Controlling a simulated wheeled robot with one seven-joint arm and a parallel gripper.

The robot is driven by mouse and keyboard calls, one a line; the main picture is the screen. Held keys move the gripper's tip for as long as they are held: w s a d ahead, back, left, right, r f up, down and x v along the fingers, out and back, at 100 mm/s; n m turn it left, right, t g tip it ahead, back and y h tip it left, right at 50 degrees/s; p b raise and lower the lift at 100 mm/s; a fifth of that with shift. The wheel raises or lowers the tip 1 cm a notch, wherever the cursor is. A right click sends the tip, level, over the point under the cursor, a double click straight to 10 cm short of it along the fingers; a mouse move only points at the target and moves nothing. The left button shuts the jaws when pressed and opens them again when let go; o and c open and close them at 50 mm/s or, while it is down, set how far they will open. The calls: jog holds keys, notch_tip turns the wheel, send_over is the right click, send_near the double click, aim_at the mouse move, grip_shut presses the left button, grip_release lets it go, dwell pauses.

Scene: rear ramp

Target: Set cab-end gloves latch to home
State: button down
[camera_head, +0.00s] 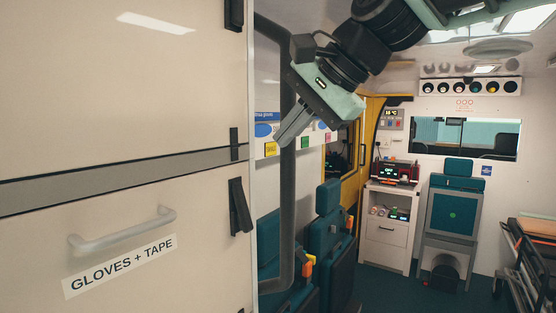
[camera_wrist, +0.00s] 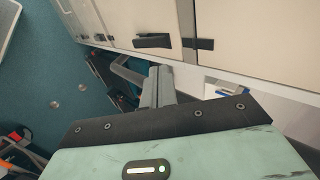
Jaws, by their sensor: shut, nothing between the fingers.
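The pale gloves panel (camera_head: 120,270) is at the lower left of the head view, with a grey handle and a "GLOVES + TAPE" label. A black latch (camera_head: 240,206) is at its right end, slightly tilted from vertical. My gripper (camera_head: 281,141) is shut and empty, above and to the right of that latch and apart from it. In the wrist view my gripper's fingers (camera_wrist: 161,78) are together, below a long black latch (camera_wrist: 152,41) on the pale panels. I cannot tell for certain whether this is the same latch.
A dark vertical rail (camera_head: 288,200) stands just right of the panel, close to my gripper. Smaller black catches (camera_head: 234,143) are higher on the cabinet edge. Teal seats (camera_head: 330,235) are beyond the rail. Floor (camera_head: 400,294) is open toward the back.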

jog(key=shift+s+d+r, duration=0.2)
jog(key=shift+d+r, duration=0.05)
jog(key=shift+r, duration=0.25)
jog(key=shift+s+d+r, duration=0.15)
jog(key=shift+d+r, duration=0.05)
jog(key=shift+r, duration=0.3)
